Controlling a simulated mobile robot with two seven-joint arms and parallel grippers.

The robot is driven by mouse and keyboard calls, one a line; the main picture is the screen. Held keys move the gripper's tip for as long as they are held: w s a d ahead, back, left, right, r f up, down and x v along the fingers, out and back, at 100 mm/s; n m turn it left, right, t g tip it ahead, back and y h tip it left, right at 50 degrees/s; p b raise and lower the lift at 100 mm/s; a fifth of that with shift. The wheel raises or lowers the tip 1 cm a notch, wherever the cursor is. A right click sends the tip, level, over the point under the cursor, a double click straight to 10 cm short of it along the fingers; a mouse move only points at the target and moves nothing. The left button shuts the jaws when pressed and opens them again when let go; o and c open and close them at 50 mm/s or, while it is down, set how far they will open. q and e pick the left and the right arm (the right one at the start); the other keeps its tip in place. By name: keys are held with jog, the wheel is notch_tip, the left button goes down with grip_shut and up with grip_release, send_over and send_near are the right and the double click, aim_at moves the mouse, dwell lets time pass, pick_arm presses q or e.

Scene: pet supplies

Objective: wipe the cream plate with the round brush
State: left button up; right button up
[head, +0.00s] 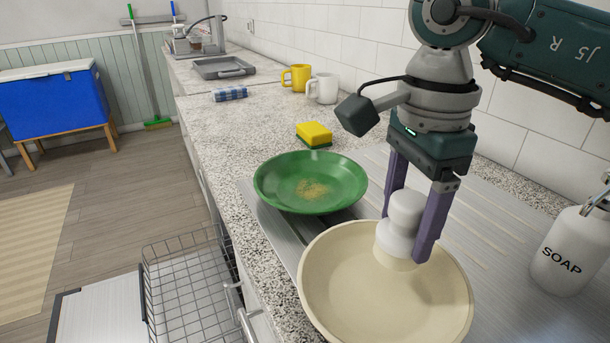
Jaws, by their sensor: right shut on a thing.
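The cream plate (340,292) lies on the metal drainboard at the front of the counter. My right gripper (408,240) is above the plate's back part, fingers pointing down. It is shut on the round brush (404,212), a pale grey knob with a wider lower part, held upright between the two purple fingers. The brush's lower end is over or on the plate's inner surface; I cannot tell if it touches. No dirt shows on the visible part of the plate. My left gripper is not in view.
A green plate (285,180) with brownish crumbs sits just behind. A yellow sponge (314,134), mugs (322,88) and a blue checked cloth (230,93) are farther back. A white soap bottle (568,252) stands at right. A wire basket (190,290) is below the counter's left edge.

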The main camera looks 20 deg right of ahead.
aim_at(413, 196)
jog(key=shift+r+p, duration=0.95)
jog(key=shift+r, duration=0.75)
